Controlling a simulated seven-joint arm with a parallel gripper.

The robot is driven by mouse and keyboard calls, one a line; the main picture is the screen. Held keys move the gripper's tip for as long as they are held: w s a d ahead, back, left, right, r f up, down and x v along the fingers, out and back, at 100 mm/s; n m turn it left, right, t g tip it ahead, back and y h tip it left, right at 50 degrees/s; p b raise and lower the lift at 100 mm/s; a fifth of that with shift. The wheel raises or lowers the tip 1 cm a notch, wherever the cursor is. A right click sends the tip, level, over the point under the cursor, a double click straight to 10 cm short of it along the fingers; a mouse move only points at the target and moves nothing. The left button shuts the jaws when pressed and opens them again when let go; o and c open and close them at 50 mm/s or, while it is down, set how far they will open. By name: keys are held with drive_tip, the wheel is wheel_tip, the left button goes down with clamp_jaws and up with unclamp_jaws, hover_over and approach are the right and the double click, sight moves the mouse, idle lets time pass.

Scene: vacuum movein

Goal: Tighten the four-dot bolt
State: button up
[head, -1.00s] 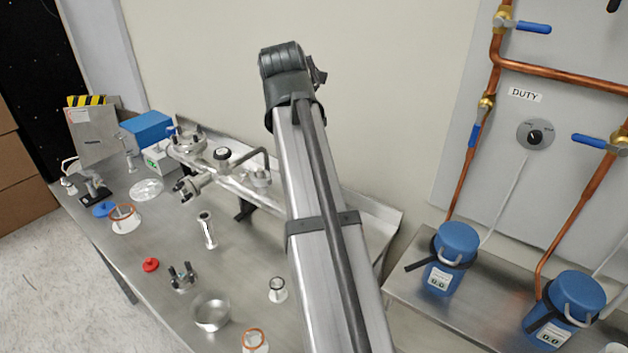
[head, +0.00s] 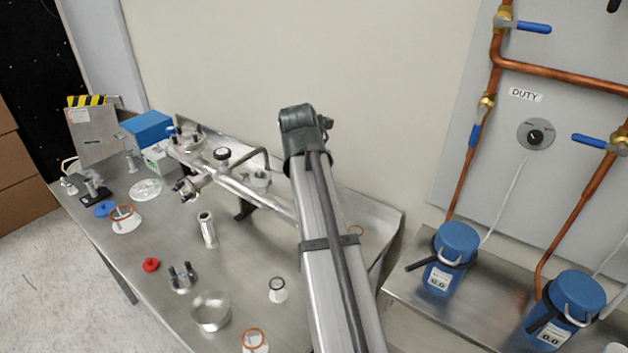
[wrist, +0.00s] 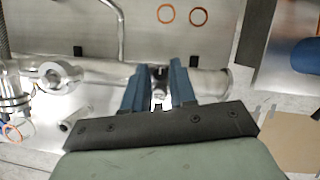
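The metal vacuum assembly shows in the head view with a bolted flange (head: 188,142) at its upper end and a long tube (head: 250,193) running right. I cannot make out dot marks on any bolt, so the four-dot bolt cannot be told apart. In the wrist view, my gripper (wrist: 160,90) has its two blue fingers apart, with nothing visible held between them. It is over a horizontal metal tube (wrist: 210,83), with a small dark fitting (wrist: 158,72) showing between the fingers. My gripper is hidden behind my arm in the head view.
A loose flange with upright bolts (head: 183,277), a bowl (head: 210,311), a red knob (head: 151,264) and copper rings (head: 254,338) lie on the steel bench (head: 130,262).

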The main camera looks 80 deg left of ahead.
drive_tip(key=shift+c, duration=0.4)
clamp_jaws()
drive_tip(key=shift+m, duration=0.4)
drive_tip(key=m, duration=0.2)
drive_tip(key=m+t+h, duration=0.1)
drive_tip(key=shift+s+a+m, duration=0.15)
drive_tip(key=shift+a+m, duration=0.05)
drive_tip(key=shift+m, duration=0.2)
drive_tip(key=m, duration=0.2)
drive_tip(key=m+t+h, duration=0.1)
drive_tip(key=m, duration=0.1)
drive_tip(key=shift+m+h, duration=0.3)
